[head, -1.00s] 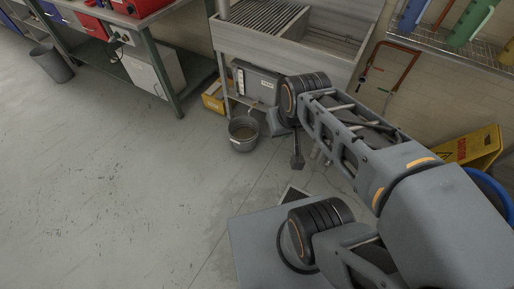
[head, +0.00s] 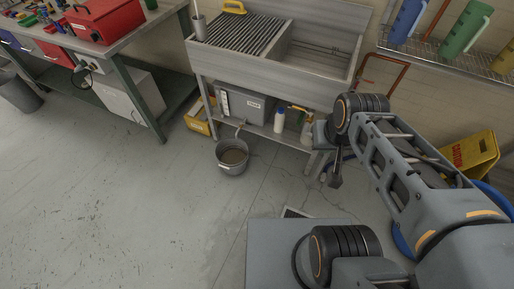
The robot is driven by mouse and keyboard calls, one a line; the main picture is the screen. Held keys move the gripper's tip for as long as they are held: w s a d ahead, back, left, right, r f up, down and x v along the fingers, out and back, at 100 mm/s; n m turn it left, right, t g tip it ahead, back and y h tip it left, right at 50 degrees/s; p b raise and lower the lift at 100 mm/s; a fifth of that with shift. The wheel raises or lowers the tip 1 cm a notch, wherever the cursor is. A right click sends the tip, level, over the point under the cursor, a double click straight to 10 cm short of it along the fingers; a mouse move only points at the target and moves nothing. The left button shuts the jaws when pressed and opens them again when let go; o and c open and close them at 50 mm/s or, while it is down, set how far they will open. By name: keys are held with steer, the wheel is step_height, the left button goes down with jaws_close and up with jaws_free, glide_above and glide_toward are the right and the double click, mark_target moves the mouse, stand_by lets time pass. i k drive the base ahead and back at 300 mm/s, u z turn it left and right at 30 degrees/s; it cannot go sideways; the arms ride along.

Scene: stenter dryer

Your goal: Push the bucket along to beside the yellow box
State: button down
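The grey bucket (head: 233,164) stands upright on the floor in front of the sink's lower shelf, with its handle up at the back and something brownish inside. The yellow box (head: 197,121) sits under the left end of the sink, behind and to the left of the bucket, with a gap between them. My gripper (head: 334,181) hangs down to the right of the bucket, well apart from it. It is small and dark here, and I cannot tell whether its fingers are open or shut.
A steel sink (head: 255,69) stands on legs, with a grey case (head: 247,105) and bottles (head: 279,121) on its shelf. A green-legged workbench (head: 122,92) is at the left. A yellow caution sign (head: 472,158) stands at the right.

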mark_target(231, 152)
steer(key=i, duration=0.7)
steer(key=u, duration=0.9)
steer(key=i, duration=0.45)
steer(key=u, duration=0.5)
